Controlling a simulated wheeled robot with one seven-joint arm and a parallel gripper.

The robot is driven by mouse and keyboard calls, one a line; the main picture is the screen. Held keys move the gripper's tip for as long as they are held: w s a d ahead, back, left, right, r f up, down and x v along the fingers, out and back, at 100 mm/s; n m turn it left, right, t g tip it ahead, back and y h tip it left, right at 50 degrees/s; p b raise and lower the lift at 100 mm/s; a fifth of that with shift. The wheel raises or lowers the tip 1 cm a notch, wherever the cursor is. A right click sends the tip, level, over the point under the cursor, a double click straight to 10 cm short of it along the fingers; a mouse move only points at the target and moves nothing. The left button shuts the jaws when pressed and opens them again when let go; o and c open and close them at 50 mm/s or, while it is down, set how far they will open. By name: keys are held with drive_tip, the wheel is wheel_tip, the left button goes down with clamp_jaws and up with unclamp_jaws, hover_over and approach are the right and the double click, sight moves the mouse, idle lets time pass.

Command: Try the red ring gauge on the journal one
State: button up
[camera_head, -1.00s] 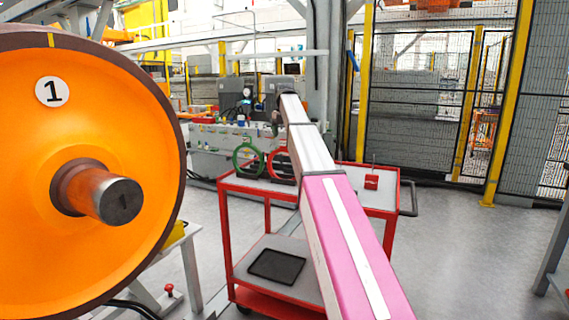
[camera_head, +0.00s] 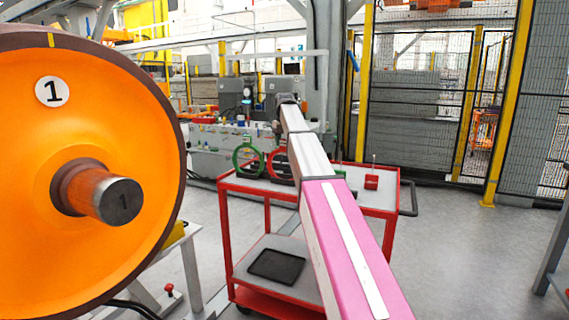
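The red ring gauge (camera_head: 279,165) stands upright on the red cart, partly hidden behind my arm. A green ring gauge (camera_head: 247,160) stands upright just left of it. Journal one (camera_head: 112,198) is the bare steel shaft end sticking out of the orange wheel (camera_head: 60,255), which carries a plate marked 1 (camera_head: 52,91). My arm reaches out over the cart, and its far end lies above and beyond the ring gauges. My gripper's fingers cannot be made out there, so I cannot tell whether they are open or shut.
The red cart (camera_head: 225,186) has a grey top, a black mat (camera_head: 276,266) on its lower shelf and a small red block (camera_head: 371,181) at the right. A yellow-posted mesh fence stands behind. Floor on the right is clear.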

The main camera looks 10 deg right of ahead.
drive_tip(key=shift+c, duration=0.5)
drive_tip(key=shift+r, duration=0.1)
drive_tip(key=shift+r, duration=4.15)
